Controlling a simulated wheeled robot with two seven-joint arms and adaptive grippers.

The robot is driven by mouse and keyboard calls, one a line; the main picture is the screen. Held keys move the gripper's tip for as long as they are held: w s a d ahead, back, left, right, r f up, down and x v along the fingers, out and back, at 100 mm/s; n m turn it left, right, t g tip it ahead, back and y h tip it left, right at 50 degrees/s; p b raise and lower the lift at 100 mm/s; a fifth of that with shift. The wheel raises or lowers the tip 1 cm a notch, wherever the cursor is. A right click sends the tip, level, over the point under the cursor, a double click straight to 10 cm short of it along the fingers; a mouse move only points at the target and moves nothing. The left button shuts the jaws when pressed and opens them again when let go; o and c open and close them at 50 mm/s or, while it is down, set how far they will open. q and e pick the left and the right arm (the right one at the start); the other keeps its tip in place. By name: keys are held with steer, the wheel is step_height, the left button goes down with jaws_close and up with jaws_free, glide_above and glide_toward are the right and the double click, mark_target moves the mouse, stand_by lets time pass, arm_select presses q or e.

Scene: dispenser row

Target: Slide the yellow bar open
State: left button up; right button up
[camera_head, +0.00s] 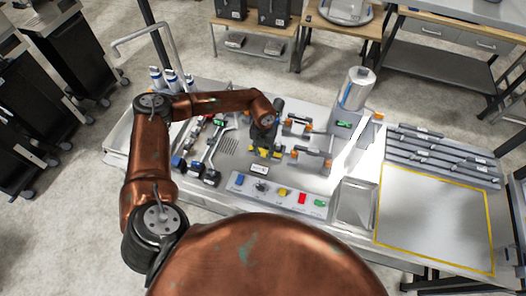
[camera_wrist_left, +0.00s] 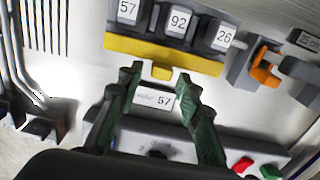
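The yellow bar (camera_wrist_left: 195,62) runs along the front of a dark unit with three windows reading 57, 92 and 26. A small tab (camera_wrist_left: 162,72) sticks out from its front edge. In the head view the bar (camera_head: 276,154) is partly hidden by my left gripper (camera_head: 264,145). In the left wrist view my left gripper (camera_wrist_left: 159,74) is open, with one dark green finger on each side of the tab and gaps between. I cannot tell whether the fingers are level with it. My right gripper is not in view.
A panel with coloured buttons (camera_head: 282,193) is nearer me. Orange-handled latches (camera_wrist_left: 265,65) stand to the right. A metal canister (camera_head: 356,88) stands at the back. The yellow-edged mat (camera_head: 435,215) is clear.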

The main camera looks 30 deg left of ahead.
mark_target(264, 154)
arm_select(q)
steer(key=shift+w, duration=0.1)
steer(key=shift+r, duration=0.15)
step_height(264, 154, up, 12)
stand_by(0.5)
steer(key=shift+f, duration=0.2)
